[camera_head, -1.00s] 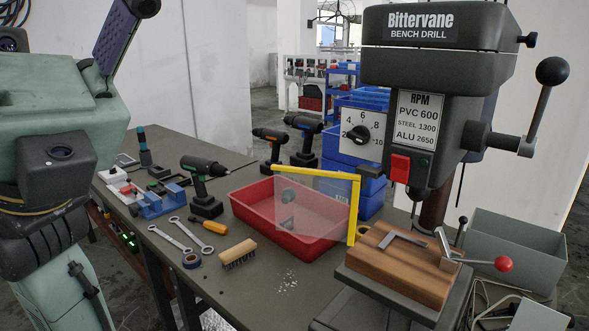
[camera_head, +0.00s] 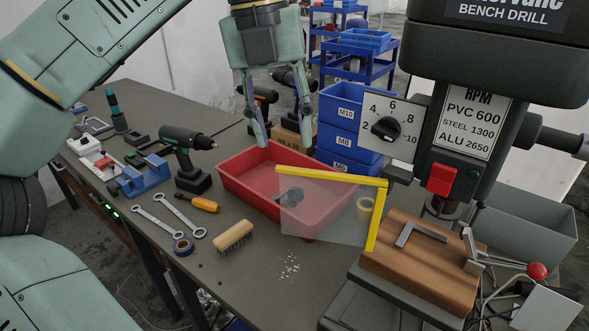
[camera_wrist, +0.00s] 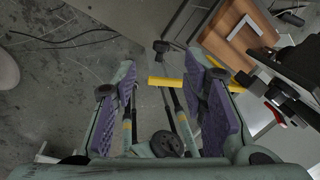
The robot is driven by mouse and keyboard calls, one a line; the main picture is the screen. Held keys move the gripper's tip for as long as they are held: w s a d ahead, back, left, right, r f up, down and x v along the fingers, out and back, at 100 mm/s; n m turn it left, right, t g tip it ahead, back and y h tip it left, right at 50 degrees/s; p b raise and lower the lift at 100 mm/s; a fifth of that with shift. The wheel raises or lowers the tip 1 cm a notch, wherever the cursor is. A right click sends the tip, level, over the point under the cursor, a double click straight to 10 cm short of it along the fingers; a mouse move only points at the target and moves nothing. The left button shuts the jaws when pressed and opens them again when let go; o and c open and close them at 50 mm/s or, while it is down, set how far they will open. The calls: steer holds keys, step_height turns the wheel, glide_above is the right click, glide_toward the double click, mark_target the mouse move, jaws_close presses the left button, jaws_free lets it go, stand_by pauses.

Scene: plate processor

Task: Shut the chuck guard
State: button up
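The chuck guard (camera_head: 376,215) is a clear panel with a yellow frame, hanging from a dark bracket beside the drill head. It stands swung out to the left, away from the drill, with the red tray seen through its panel. My gripper (camera_head: 285,145) is open and empty, pointing down over the far side of the tray, behind and left of the guard in the head view. In the wrist view, my gripper (camera_wrist: 165,90) has its purple pads wide apart. The guard's yellow bar (camera_wrist: 168,83) shows beyond them, partly hidden by the right finger.
The bench drill (camera_head: 470,130) stands at right above a wooden block (camera_head: 420,270). The red tray (camera_head: 240,172) lies left of it. A brush (camera_head: 233,237), spanners (camera_head: 180,215) and a green drill (camera_head: 188,155) lie on the bench. Blue bins (camera_head: 345,140) stand behind.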

mark_target(294, 183)
steer(key=f, duration=0.3)
steer(key=d+f+p, duration=0.1)
steer(key=f, duration=0.5)
steer(key=shift+s+d+f, duration=0.15)
steer(key=shift+d+f, duration=0.15)
jaws_close()
stand_by(0.4)
